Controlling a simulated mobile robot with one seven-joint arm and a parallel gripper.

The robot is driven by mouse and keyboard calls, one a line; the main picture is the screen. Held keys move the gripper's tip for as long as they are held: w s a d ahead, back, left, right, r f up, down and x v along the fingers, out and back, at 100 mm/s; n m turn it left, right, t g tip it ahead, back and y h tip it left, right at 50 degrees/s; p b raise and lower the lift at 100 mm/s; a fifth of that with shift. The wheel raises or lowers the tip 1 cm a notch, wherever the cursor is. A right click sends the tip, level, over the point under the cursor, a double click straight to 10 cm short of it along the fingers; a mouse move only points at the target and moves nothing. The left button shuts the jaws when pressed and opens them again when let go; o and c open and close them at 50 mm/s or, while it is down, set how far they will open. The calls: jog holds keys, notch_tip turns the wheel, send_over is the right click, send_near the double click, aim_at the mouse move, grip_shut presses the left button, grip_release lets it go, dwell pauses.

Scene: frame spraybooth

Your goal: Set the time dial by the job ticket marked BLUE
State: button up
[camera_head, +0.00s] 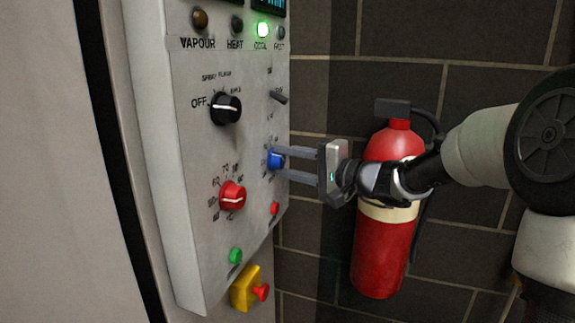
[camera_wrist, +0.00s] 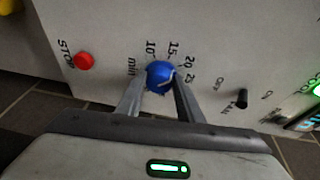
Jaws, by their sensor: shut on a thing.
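The blue dial (camera_head: 275,160) is on the right part of the grey control panel (camera_head: 205,160). In the wrist view the blue dial (camera_wrist: 158,74) has markings 10, 15, 20, 25 and "min" around it. Its white pointer line leans to the upper right, roughly toward the 20 and 25 side; the exact mark is hard to tell. My gripper (camera_head: 284,163) reaches it from the right, its two fingers shut on the dial's sides. In the wrist view my gripper (camera_wrist: 158,88) has one finger on each side of it. No job ticket is visible in either view.
A red dial (camera_head: 232,196) and a black OFF dial (camera_head: 226,109) sit to the left on the panel. A black toggle switch (camera_wrist: 241,99) and red STOP button (camera_wrist: 84,61) flank the blue dial. A fire extinguisher (camera_head: 386,245) stands behind my arm. A green lamp (camera_head: 262,30) glows.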

jog(key=o, duration=1.1)
jog(key=shift+c, duration=0.2)
jog(key=p+v, duration=0.2)
jog(key=v, duration=1.5)
jog(key=shift+s+d, duration=0.15)
jog(key=shift+d, duration=0.05)
